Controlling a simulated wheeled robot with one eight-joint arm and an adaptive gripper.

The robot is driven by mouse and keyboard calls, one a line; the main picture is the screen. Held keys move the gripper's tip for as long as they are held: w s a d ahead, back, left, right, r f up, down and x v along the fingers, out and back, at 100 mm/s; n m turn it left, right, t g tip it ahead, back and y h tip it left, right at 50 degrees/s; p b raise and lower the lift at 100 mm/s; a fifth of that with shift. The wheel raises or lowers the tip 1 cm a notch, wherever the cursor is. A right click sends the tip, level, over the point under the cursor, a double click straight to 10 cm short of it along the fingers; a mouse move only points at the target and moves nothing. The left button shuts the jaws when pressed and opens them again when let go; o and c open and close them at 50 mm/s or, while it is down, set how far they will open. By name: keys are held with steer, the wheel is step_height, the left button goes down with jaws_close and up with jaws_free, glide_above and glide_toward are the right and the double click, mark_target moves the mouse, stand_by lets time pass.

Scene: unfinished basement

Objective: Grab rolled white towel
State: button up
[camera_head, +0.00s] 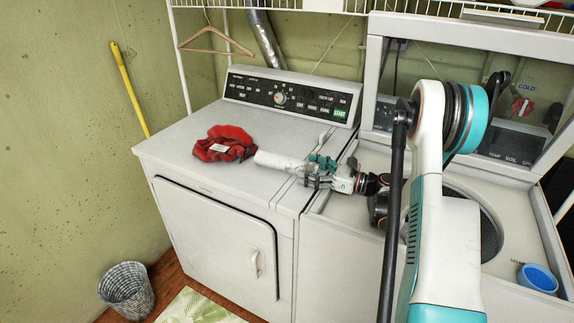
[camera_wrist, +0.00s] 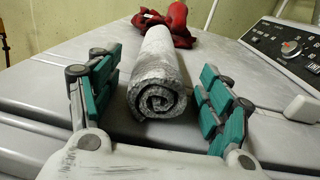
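The rolled white towel (camera_wrist: 158,75) lies on top of the dryer (camera_head: 190,135), its spiral end facing my gripper in the wrist view. In the head view the towel (camera_head: 276,163) lies just right of a red cloth. My gripper (camera_wrist: 158,102) is open, with one teal-padded finger on each side of the towel's near end. Gaps show between the towel and both fingers. In the head view my gripper (camera_head: 312,170) is at the towel's right end, low over the dryer's right edge.
The crumpled red cloth (camera_head: 224,144) lies beyond the towel's far end. The control panel (camera_head: 290,95) rises behind. An open washer (camera_head: 515,215) with a blue bowl (camera_head: 538,278) stands to the right. The dryer's left front top is clear. A wicker basket (camera_head: 128,290) stands on the floor.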

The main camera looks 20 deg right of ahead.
steer(key=c, duration=1)
steer(key=shift+r, duration=0.15)
steer(key=shift+c, duration=0.2)
